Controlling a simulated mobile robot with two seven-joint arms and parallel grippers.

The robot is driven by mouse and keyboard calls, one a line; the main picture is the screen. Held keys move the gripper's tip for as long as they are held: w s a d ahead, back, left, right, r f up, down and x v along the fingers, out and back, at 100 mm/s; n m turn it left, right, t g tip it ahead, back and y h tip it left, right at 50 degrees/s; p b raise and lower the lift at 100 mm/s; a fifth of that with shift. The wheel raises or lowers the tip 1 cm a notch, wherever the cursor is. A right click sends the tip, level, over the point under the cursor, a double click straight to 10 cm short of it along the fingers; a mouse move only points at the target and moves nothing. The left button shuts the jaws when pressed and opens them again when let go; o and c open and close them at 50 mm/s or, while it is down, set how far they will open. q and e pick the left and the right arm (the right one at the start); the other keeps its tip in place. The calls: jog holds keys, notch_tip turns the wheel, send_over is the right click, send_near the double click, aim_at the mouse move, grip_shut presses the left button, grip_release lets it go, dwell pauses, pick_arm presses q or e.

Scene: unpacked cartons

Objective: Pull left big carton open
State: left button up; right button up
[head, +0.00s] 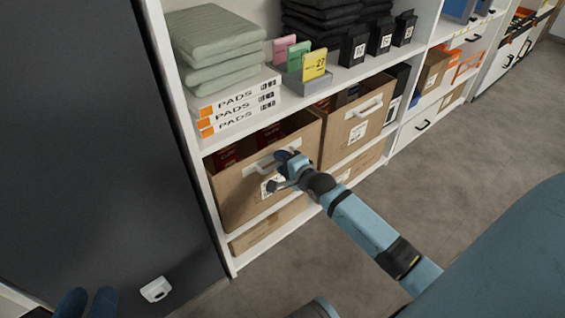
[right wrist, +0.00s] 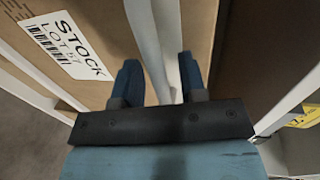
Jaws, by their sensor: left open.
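The left big carton (head: 238,202) is a brown box on the lower shelf. It has a pale handle (head: 262,162) high on its front and a white label, which also shows in the right wrist view (right wrist: 68,46). Red boxes show inside its open top. My right gripper (head: 281,171) is at the handle, its fingers apart. In the right wrist view the pale handle bar (right wrist: 152,45) runs between the two blue fingers, with no clear grip on it. My left gripper (head: 88,300) is at the bottom left edge, open and empty, away from the carton.
A second big carton (head: 338,135) with its own handle stands to the right on the same shelf. A flat carton (head: 268,227) lies below. Pads boxes (head: 232,104) and folded cloths sit above. A dark panel (head: 85,140) stands left. The grey floor (head: 480,140) is clear at right.

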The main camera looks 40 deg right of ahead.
grip_shut()
pick_arm(q)
notch_tip(320, 180, up, 11)
jog(key=s+n+t+p, duration=0.15)
jog(key=t+p, duration=0.25)
jog(key=p, duration=0.5)
jog(key=a+f+g+y+p, duration=0.3)
jog(key=a+f+g+p, duration=0.1)
jog(key=f, duration=0.6)
jog(key=shift+s+f+n+g+y+p, duration=0.3)
jog(key=shift+n+g+y+p, duration=0.1)
jog(key=shift+g+p, duration=0.1)
pick_arm(e)
jog(key=f+v, duration=0.2)
jog(key=v, duration=1)
jog(key=s+f+v, duration=0.1)
jog(key=f+v, duration=0.2)
jog(key=v, duration=0.9)
jog(key=shift+s, duration=0.2)
grip_release()
